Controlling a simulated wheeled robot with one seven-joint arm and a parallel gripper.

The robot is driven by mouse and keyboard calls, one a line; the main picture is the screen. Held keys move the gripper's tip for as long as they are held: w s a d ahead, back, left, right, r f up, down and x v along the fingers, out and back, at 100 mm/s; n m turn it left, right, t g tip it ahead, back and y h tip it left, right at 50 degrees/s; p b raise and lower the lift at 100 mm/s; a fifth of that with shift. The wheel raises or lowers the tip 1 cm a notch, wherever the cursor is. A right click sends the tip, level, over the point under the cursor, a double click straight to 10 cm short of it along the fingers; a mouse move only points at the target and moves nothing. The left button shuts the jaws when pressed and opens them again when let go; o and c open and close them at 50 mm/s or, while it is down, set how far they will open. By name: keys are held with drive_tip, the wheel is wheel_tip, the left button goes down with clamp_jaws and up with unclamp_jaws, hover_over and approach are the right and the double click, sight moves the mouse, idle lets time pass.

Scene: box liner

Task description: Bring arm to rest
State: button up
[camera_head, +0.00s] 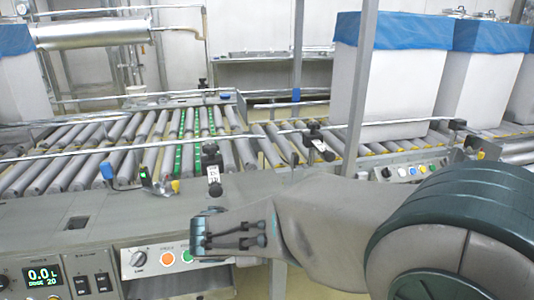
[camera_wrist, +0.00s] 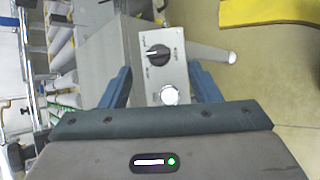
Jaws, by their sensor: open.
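My gripper (camera_wrist: 162,85) shows in the wrist view with its two blue fingers spread wide apart. Nothing is held between them. Beyond the fingers is a grey control panel (camera_wrist: 150,75) with a black knob (camera_wrist: 157,52) and a pale round button (camera_wrist: 170,96). In the head view my arm reaches from the lower right to the left, and its end is in front of the conveyor's front panel. The fingers cannot be made out there. Whether they touch the panel cannot be told.
A roller conveyor (camera_head: 75,165) spans the head view behind my arm. White boxes with blue liners (camera_head: 393,85) stand on it at the right. A front panel (camera_head: 155,268) has a knob and orange and green buttons. Floor and a yellow strip (camera_wrist: 268,12) show at the wrist view's right.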

drive_tip(key=s+d+r+m+g+p, duration=0.2)
drive_tip(key=s+d+r+m+p, duration=0.2)
drive_tip(key=d+r+p, duration=0.3)
drive_tip(key=s+d+r+m+g+p, duration=0.25)
drive_tip(key=d+r+m+p, duration=0.2)
drive_tip(key=r+p, duration=0.4)
drive_tip(key=s+d+r+m+y+p, duration=0.2)
drive_tip(key=s+r+m+p, duration=0.3)
drive_tip(key=r+p, duration=0.3)
drive_tip(key=s+d+r+m+g+y+p, duration=0.1)
drive_tip(key=s+d+r+m+y+p, duration=0.1)
drive_tip(key=r+p, duration=0.7)
drive_tip(key=s+d+m, duration=0.1)
drive_tip(key=s+m, duration=0.1)
drive_tip(key=shift+s+r+m+y+p, duration=0.2)
drive_tip(key=shift+s+m+y+p, duration=0.15)
drive_tip(key=shift+y, duration=0.05)
